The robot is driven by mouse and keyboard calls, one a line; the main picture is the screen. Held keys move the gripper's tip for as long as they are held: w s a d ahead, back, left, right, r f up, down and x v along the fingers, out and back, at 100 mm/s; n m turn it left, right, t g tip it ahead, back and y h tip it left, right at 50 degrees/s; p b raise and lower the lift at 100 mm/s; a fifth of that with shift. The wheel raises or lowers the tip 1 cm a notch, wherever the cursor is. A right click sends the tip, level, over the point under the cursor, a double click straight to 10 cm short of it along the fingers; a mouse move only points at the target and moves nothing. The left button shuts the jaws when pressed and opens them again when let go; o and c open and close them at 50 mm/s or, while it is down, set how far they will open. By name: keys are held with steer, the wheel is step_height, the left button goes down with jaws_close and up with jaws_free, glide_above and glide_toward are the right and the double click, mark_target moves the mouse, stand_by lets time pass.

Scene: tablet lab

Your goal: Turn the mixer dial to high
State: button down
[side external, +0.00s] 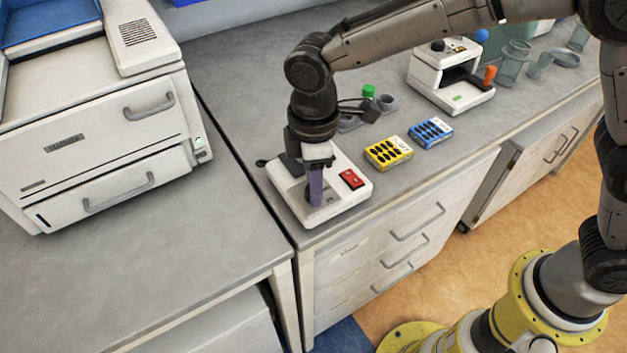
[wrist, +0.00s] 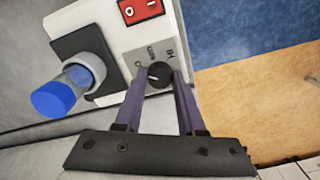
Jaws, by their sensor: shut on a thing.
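The white mixer (side external: 345,204) stands on the grey bench near its front left corner. In the side view my gripper (side external: 315,200) points down onto the mixer, and the fingers hide most of the dial.
A red switch (side external: 351,179) is on the mixer; a blue-capped tube (wrist: 75,88) stands in its dark square holder. Yellow (side external: 388,153) and blue (side external: 431,133) blister packs lie to the right. A large white machine (side external: 100,130) is at left.

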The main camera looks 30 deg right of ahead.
steer(key=shift+m, duration=0.4)
steer(key=m, duration=0.9)
steer(key=shift+r, duration=0.1)
steer(key=m, duration=0.5)
steer(key=shift+m, duration=2.6)
steer(key=c, duration=0.5)
jaws_free()
step_height(320, 180, up, 14)
